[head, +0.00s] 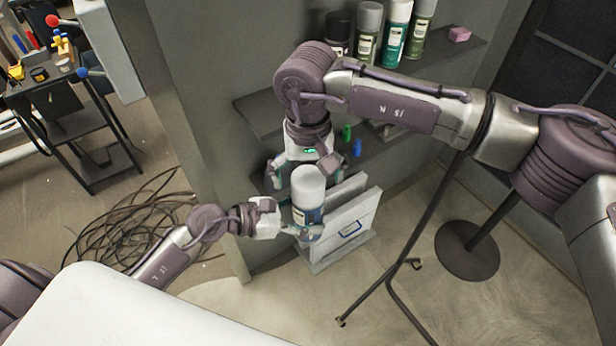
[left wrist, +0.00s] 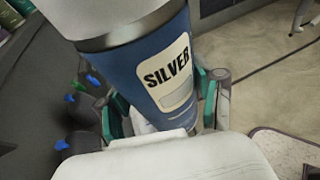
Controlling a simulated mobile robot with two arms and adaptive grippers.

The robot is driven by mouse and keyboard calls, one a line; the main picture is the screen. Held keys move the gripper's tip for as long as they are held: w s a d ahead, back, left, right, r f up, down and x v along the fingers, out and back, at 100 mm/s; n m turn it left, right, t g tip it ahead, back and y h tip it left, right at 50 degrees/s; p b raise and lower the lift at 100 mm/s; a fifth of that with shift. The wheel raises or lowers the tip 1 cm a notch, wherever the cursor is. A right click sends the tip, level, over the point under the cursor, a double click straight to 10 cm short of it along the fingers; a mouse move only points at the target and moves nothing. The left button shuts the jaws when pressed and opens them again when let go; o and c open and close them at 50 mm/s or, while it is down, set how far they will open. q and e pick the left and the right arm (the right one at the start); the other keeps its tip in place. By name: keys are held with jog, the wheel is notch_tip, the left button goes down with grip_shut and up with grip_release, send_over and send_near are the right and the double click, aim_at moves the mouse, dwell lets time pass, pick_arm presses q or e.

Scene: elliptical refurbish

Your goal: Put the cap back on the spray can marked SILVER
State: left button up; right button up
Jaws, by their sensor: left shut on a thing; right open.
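The spray can (head: 308,214) is blue, and its label (left wrist: 167,72) reads SILVER in the left wrist view. My left gripper (head: 302,230) is shut around the can's lower body and holds it roughly upright in the air; its fingers flank the can in the left wrist view. A pale grey cap (head: 308,184) sits on top of the can; it also shows above the metal rim in the left wrist view (left wrist: 98,12). Whether it is fully seated I cannot tell. My right gripper (head: 304,170) is open, pointing down at the cap, with its fingers apart on either side.
Several other spray cans (head: 393,38) and a pink block (head: 459,34) stand on the upper shelf. Small green (head: 347,132) and blue (head: 357,148) items are on a lower shelf. A stand (head: 410,262) is at right. Cables (head: 130,235) lie on the floor at left.

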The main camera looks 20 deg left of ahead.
pick_arm(q)
jog(key=shift+r, duration=0.1)
pick_arm(e)
jog(key=shift+r, duration=3.2)
